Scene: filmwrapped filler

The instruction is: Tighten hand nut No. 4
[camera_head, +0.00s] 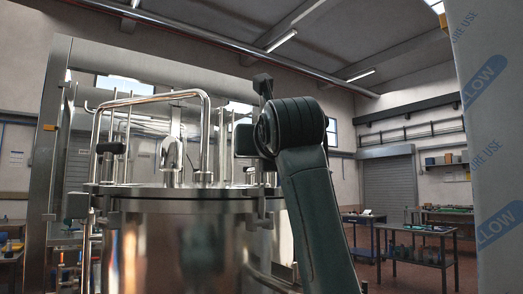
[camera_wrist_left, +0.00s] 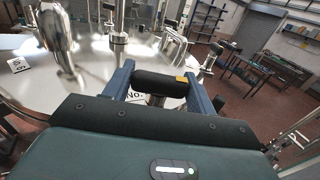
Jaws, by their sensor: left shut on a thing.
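My left gripper (camera_wrist_left: 161,88) is shut on a black hand nut (camera_wrist_left: 160,84) with a yellow mark, its blue fingers at either end of the bar. The nut stands at the rim of the shiny vessel lid (camera_wrist_left: 40,92). A label beneath it shows "No.", with its number hidden. In the head view one arm of mine reaches to the vessel's right rim, and its fingertips are hidden there. My right gripper is not in view.
A bent steel pipe (camera_head: 150,97) and upright fittings rise from the lid. A tall steel frame (camera_head: 52,130) stands at left. A film-wrapped panel (camera_head: 490,150) fills the right edge. Work tables (camera_head: 415,232) stand farther back at right.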

